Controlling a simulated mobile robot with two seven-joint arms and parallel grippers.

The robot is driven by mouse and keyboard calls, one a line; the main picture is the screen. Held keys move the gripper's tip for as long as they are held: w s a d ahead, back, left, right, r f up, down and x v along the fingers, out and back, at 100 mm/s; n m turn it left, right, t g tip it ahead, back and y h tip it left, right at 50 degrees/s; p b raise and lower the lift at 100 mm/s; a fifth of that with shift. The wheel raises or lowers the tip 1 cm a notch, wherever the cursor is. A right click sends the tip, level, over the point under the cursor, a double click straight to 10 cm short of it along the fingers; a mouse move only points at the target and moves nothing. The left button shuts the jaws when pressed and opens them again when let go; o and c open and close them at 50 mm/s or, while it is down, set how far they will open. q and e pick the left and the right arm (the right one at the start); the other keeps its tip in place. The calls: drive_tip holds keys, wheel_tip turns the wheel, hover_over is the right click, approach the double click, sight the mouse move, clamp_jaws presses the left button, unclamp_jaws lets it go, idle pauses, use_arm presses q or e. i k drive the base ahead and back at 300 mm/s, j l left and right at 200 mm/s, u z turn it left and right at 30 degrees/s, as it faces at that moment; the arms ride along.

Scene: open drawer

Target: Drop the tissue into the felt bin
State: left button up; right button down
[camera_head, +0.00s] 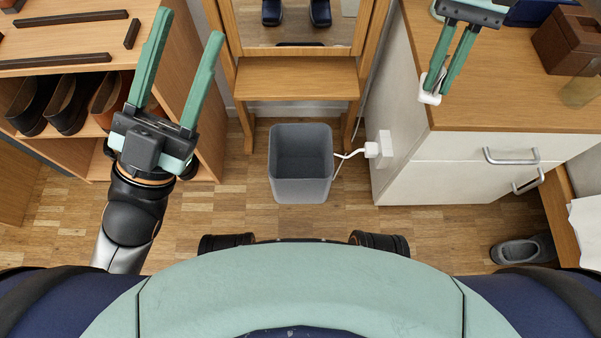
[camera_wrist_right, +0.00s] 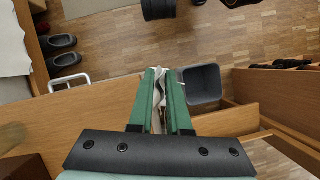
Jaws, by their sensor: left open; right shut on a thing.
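The felt bin (camera_head: 300,190) is grey, open-topped and looks empty. It stands upright on the wooden floor in the middle of the head view, and it also shows in the right wrist view (camera_wrist_right: 204,103). My right gripper (camera_head: 434,92) is shut on the white crumpled tissue (camera_head: 429,97), above the left edge of the cabinet top, up and to the right of the bin in the picture. The tissue also shows between the green fingers in the right wrist view (camera_wrist_right: 159,90). My left gripper (camera_head: 188,72) is open and empty at the left, by the shoe shelf.
A white cabinet with a wooden top (camera_head: 490,100) and metal handles stands right of the bin. A wooden bench with a mirror (camera_head: 297,78) is behind it. A shoe shelf (camera_head: 70,80) is left. A grey slipper (camera_head: 522,251) is on the floor.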

sight(301, 166)
drive_tip(key=i+j+z, duration=0.2)
drive_tip(key=j, duration=0.2)
drive_tip(key=j+z, duration=0.25)
drive_tip(key=j, duration=0.2)
drive_tip(key=i+j+z, duration=0.2)
drive_tip(key=j, duration=0.25)
drive_tip(key=k, duration=0.1)
